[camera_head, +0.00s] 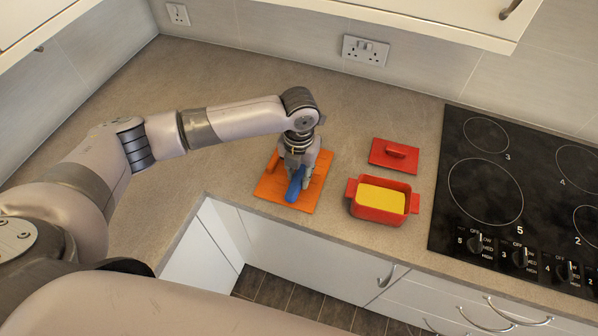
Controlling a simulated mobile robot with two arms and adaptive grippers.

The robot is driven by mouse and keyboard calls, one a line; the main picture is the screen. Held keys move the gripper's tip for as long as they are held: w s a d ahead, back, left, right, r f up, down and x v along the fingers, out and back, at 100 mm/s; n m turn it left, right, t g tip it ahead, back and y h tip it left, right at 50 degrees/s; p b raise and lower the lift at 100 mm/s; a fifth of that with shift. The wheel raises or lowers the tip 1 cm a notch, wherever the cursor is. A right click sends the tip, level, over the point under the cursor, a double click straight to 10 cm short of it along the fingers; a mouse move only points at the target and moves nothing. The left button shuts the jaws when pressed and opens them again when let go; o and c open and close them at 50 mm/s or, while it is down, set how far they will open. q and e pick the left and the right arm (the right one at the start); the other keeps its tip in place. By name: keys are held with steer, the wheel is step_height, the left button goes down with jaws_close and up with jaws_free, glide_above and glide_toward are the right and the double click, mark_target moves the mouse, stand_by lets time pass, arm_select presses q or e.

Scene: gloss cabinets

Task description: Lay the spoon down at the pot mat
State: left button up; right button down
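The pot mat (303,205) appears as an orange square board on the worktop, left of the red dish. A blue object (294,188), which I take for the spoon, is at my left gripper, over the middle of the mat. My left gripper (298,176) points down above the mat and its fingers appear closed on the blue object. The fingers partly hide its upper end. I cannot tell whether its lower end touches the mat. My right gripper is not in view.
A red dish (381,215) with yellow contents stands right of the mat, with its red lid (394,154) behind it. A black hob (484,192) is further right. The worktop's front edge is just below the mat. Free worktop (230,85) lies behind my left arm.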

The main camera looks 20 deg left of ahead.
arm_select(q)
steer(key=o, duration=0.5)
steer(key=shift+o, duration=0.4)
steer(key=o, duration=0.4)
steer(key=shift+o, duration=0.2)
steer(key=shift+r+p, duration=3.55)
steer(key=shift+f, duration=0.1)
